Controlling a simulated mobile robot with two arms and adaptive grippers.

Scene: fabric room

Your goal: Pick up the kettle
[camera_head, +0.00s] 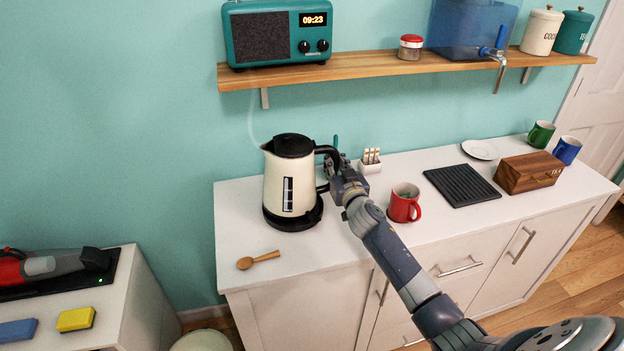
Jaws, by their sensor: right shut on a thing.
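The kettle (291,186) is cream with a black lid, a black handle on its right side and a dark level window. It stands upright on its black base (293,220) at the left part of the white counter. My right gripper (335,172) is at the kettle's handle and shut on it. The fingertips are partly hidden by the handle and the gripper's own body. My left gripper is not in view.
A red mug (404,204) stands close to the right of my forearm. A wooden spoon (258,260) lies in front of the kettle. A small white holder (370,164) stands behind the gripper. A wooden shelf (400,66) with a radio (278,34) hangs above.

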